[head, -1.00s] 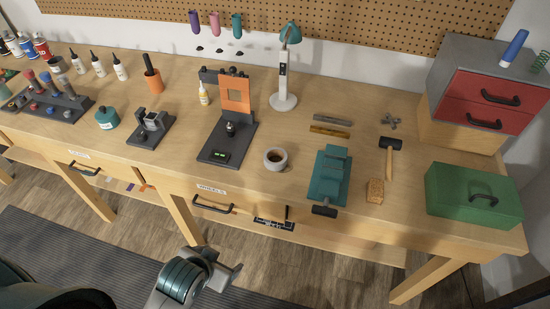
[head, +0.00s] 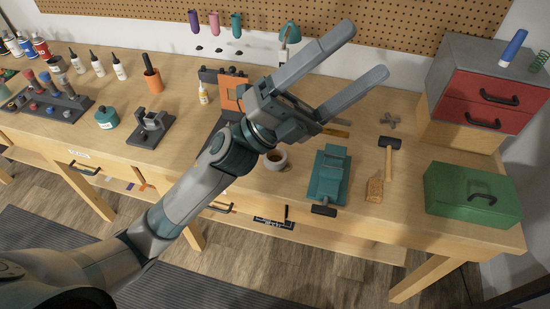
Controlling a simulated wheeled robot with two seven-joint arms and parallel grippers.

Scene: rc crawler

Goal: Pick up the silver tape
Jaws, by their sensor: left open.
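The silver tape (head: 282,166) is a short grey-white roll with a brown inside, lying on the workbench (head: 335,235) near its front edge. My left wrist hides part of its far side. My left gripper (head: 364,54) is open and empty, raised above the bench with its two fingers spread and pointing up and right in the picture, away from the tape. The gripper body is just above the tape in the picture and does not hold it. My right gripper is not in view.
A teal vise (head: 328,178) stands right of the tape, then a hammer (head: 389,146), a tan block (head: 375,190) and a green toolbox (head: 470,193). My arm partly hides an orange-framed stand (head: 230,92) and the lamp (head: 288,33).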

